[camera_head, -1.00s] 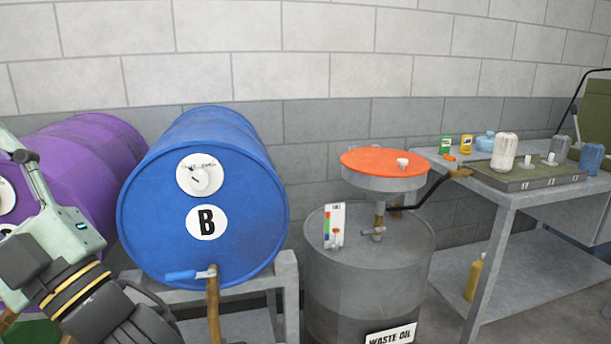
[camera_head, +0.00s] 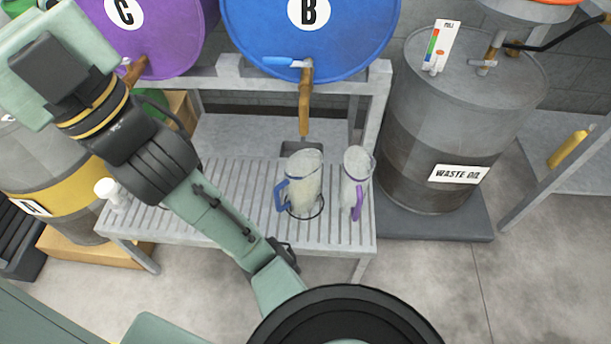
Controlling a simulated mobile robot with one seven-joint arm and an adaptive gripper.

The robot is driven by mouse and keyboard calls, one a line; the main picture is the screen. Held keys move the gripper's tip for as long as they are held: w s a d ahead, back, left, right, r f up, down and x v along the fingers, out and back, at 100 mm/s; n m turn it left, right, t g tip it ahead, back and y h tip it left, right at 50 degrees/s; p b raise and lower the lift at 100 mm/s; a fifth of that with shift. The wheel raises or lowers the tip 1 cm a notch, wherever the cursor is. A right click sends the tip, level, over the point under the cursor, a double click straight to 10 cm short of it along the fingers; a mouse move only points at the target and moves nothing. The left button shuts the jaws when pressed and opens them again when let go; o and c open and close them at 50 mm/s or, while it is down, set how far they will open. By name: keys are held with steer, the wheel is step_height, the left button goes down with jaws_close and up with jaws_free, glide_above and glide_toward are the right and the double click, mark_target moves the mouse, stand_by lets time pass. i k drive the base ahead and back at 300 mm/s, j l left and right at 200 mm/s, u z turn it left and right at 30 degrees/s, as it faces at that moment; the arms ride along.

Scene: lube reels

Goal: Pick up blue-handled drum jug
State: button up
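The blue-handled drum jug (camera_head: 303,182) is a clear, pale jug standing upright on the grey slatted rack (camera_head: 240,225), below the tap of blue drum B. Its blue handle is on its left side, and a dark ring shows around its base. A similar jug with a purple handle (camera_head: 357,172) stands close to its right. My arm crosses the left and lower middle of the head view, in front of the rack and left of the jugs.
Blue drum B (camera_head: 345,40) has a wooden spout (camera_head: 304,100) hanging above the blue-handled jug. Purple drum C (camera_head: 170,35) is to its left. The waste oil drum (camera_head: 455,120) stands right of the rack. A white-topped item (camera_head: 108,190) is at the rack's left end.

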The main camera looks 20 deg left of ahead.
mark_target(303, 169)
steer(key=k+j, duration=0.1)
steer(key=j, duration=0.4)
steer(key=k+j, duration=0.1)
steer(key=j, duration=0.4)
steer(key=k+j+z, duration=0.1)
steer(key=j, duration=0.4)
steer(key=k+j, duration=0.1)
steer(key=j, duration=0.35)
steer(key=k+j, duration=0.1)
steer(key=j, duration=0.4)
